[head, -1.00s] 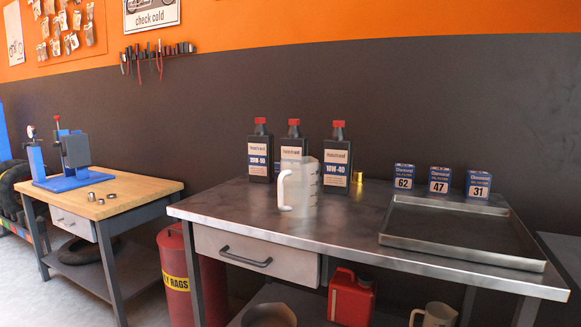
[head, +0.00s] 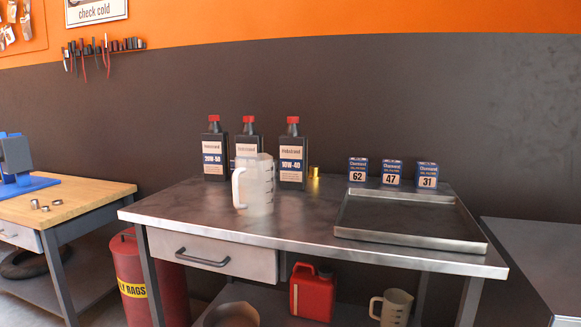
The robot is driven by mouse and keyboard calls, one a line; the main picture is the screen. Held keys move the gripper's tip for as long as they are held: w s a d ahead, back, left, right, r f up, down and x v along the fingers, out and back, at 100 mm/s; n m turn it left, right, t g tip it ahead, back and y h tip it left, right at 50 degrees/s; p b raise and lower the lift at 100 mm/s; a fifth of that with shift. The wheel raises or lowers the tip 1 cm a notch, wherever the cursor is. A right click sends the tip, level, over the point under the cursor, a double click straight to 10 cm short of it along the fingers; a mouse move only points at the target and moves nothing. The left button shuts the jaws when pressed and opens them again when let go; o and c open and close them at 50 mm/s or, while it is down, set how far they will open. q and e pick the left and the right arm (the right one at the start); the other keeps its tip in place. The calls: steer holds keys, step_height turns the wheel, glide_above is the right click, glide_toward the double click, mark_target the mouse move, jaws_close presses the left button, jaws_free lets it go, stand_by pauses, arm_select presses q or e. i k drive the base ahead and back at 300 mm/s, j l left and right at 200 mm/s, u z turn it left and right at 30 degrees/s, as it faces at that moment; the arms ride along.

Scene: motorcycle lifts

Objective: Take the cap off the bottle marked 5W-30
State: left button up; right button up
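Three black oil bottles with red caps stand upright in a row at the back of the metal workbench (head: 300,228). The left bottle (head: 215,150) reads 20W-50 and the right bottle (head: 293,155) reads 10W-40. The middle bottle (head: 249,143) has its grade label hidden behind a translucent measuring jug (head: 259,188), so I cannot read 5W-30 on it. Its red cap (head: 249,119) is in place and shows clear above the jug. Neither of my grippers is in view.
A small brass-coloured part (head: 314,172) stands right of the bottles. Boxes marked 62 (head: 357,170), 47 and 31 stand behind a shallow metal tray (head: 410,243). The bench front is clear. A red can (head: 311,294) is on the lower shelf, and a red bin (head: 150,275) stands at left.

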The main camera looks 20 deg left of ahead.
mark_target(247, 142)
steer(key=i+j, duration=0.15)
steer(key=j, duration=0.3)
steer(key=i+j+z, duration=0.1)
steer(key=j, duration=0.35)
steer(key=i+j, duration=0.15)
steer(key=j, duration=0.25)
steer(key=i+j+z, duration=0.15)
steer(key=j, duration=0.75)
